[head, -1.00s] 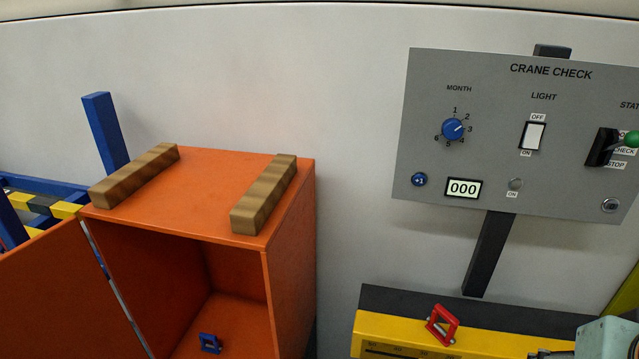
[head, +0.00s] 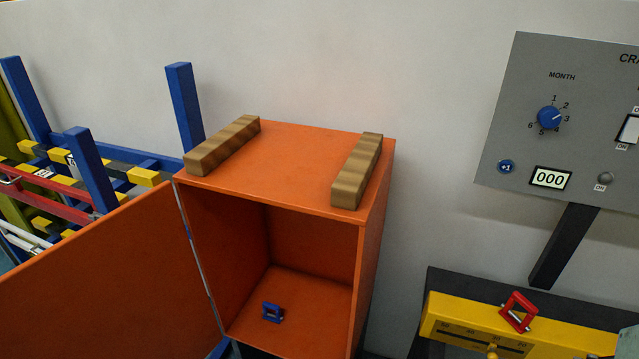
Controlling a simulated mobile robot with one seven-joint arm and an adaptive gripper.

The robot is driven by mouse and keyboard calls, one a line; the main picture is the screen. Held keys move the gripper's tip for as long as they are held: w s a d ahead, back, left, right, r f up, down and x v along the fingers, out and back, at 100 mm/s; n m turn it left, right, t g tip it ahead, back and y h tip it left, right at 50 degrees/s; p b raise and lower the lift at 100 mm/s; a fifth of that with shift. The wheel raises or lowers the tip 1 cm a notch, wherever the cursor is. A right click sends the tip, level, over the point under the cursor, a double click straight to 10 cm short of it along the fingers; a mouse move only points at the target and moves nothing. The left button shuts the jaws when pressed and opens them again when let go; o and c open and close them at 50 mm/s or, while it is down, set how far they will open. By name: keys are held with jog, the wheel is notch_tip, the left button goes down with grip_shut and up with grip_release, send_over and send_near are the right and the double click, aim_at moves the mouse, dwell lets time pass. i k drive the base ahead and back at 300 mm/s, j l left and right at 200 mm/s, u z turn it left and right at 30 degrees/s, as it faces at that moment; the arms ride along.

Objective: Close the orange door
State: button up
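The orange door (head: 115,275) stands wide open, swung out to the left of the orange cabinet (head: 285,165). It hangs on a hinge edge at the cabinet's front left side, and its lower part is cut off by the frame. The cabinet is open at the front, and a small blue square-shaped piece (head: 272,312) sits on its floor inside. My gripper is not visible in the head view.
Two wooden bars (head: 357,172) lie on the cabinet top. A blue rack with yellow and red bars (head: 90,175) stands behind the door. At right are a grey control panel (head: 570,130) and a yellow scale unit (head: 470,325) with a red square piece (head: 518,312).

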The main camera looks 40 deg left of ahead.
aim_at(129, 285)
jog(key=k+j, duration=0.25)
jog(key=j, duration=0.25)
jog(key=k+j, duration=0.25)
jog(key=j, duration=0.25)
jog(key=k+j, duration=0.25)
jog(key=j, duration=0.25)
jog(key=k+j, duration=0.25)
jog(key=j, duration=0.25)
jog(key=k+j, duration=0.25)
jog(key=j, duration=0.25)
jog(key=k+j, duration=0.25)
jog(key=j, duration=0.25)
jog(key=k+j, duration=0.25)
jog(key=j, duration=0.25)
jog(key=k+j+z, duration=0.1)
jog(key=k+j, duration=0.15)
jog(key=j, duration=0.25)
jog(key=k+j+z, duration=0.15)
jog(key=j+z, duration=0.2)
jog(key=k+j+z, duration=0.15)
jog(key=j+z, duration=0.2)
jog(key=k+j+z, duration=0.2)
jog(key=z, duration=0.15)
jog(key=k+j, duration=0.05)
jog(key=j, duration=0.05)
